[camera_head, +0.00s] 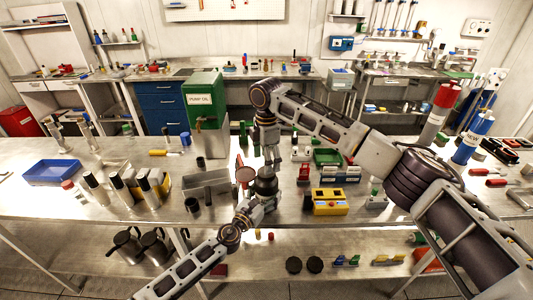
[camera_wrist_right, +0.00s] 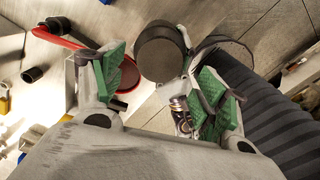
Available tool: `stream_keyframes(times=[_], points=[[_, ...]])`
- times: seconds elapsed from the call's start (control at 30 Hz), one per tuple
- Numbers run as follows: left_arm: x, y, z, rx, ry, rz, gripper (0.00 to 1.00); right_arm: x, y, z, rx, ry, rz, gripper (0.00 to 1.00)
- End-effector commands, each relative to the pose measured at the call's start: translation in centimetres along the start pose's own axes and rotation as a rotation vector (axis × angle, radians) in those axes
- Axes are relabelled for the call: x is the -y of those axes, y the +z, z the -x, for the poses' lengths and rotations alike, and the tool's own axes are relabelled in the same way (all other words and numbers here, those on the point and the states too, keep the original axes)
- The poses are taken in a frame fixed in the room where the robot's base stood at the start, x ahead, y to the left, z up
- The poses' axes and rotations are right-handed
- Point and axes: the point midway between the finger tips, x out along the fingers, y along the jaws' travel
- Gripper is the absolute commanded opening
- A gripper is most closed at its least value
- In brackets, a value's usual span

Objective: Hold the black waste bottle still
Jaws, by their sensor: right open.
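The black waste bottle, a dark rounded shape (camera_head: 265,182), stands at mid table in the head view. Its round dark top (camera_wrist_right: 160,52) shows in the right wrist view. My right gripper (camera_head: 268,158) points down just above it. In the right wrist view its green-padded fingers (camera_wrist_right: 165,88) are open, with the dark top between and beyond them; contact is unclear. My left gripper (camera_head: 264,202) is low at the bottle's side. Its fingers are mostly hidden, so I cannot tell whether they grip it.
A green pump oil container (camera_head: 204,98) on a grey stand is left of the grippers. A yellow box (camera_head: 329,201) and a green tray (camera_head: 328,157) are to the right. A red disc (camera_head: 245,175) is close by on the left. Several bottles and a blue tray (camera_head: 52,172) stand farther left.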

Motion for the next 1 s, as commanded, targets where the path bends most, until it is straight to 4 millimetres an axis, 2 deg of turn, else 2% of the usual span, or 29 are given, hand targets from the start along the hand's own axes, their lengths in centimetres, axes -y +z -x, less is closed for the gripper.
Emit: stream_keyframes(times=[0.2,0.4,0.8,0.87,1.0], points=[[-0.1,0.0,0.0,0.000,0.001,-0.002,0.08,0.0,0.0,-2.5,0.000,-0.001,0.000,0.73],[-0.1,0.0,0.0,0.000,0.001,-0.002,0.08,0.0,0.0,-4.0,0.000,0.000,0.000,0.73],[-0.1,0.0,0.0,0.000,0.001,-0.002,0.08,0.0,0.0,-4.5,0.000,0.001,0.000,0.73],[-0.1,0.0,0.0,0.000,0.001,-0.001,0.08,0.0,0.0,-4.5,0.000,0.001,0.000,0.68],[-0.1,0.0,0.0,0.000,0.001,-0.002,0.08,0.0,0.0,-4.5,0.000,0.001,0.000,0.50]])
